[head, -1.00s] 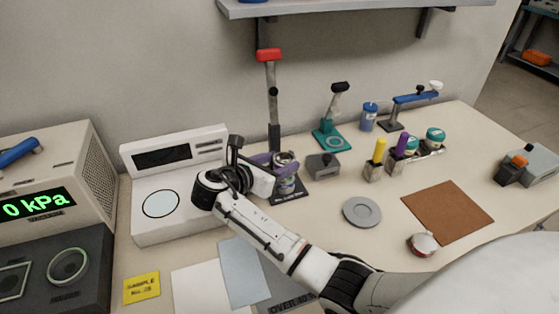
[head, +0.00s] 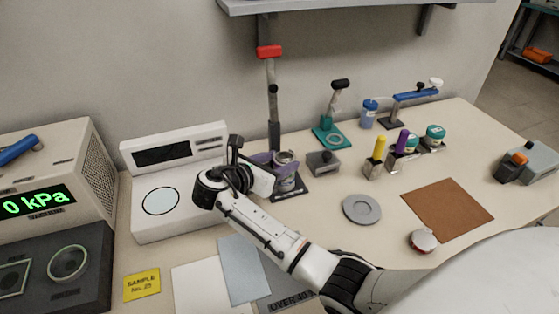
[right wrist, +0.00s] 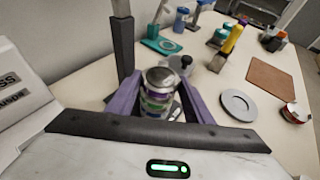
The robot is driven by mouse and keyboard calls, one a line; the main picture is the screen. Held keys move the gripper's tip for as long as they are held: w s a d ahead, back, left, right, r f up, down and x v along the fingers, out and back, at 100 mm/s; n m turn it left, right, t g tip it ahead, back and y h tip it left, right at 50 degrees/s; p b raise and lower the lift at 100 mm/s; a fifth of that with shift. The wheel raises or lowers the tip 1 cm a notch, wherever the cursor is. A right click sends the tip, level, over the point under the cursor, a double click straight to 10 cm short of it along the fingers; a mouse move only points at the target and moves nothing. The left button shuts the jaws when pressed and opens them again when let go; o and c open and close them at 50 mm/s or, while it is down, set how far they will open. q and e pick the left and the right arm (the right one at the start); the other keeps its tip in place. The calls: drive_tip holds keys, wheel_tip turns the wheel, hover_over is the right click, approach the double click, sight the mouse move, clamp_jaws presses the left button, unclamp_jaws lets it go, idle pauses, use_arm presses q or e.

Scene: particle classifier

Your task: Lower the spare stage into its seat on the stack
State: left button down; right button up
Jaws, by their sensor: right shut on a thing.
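My right gripper (head: 274,163) is at the clamp stand, with its purple fingers on either side of a small banded metal cylinder. In the right wrist view the gripper (right wrist: 160,104) is shut on this cylinder, the spare stage (right wrist: 160,78), which has a silver top and looks upright. The stack (head: 287,184) is directly below on the stand's dark base. Fingers and the held part hide much of the joint between them, so I cannot tell whether the stage is seated. My left gripper is not in view.
The stand's post (head: 272,105) with a red top rises close behind the gripper. A white instrument (head: 190,205) stands left. A grey block (head: 323,162) and grey disc (head: 361,209) lie right.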

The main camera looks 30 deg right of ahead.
drive_tip(key=shift+f, duration=0.1)
drive_tip(key=o, duration=1.2)
drive_tip(key=v, duration=1)
drive_tip(key=shift+s+a, duration=0.1)
drive_tip(key=shift+a, duration=0.05)
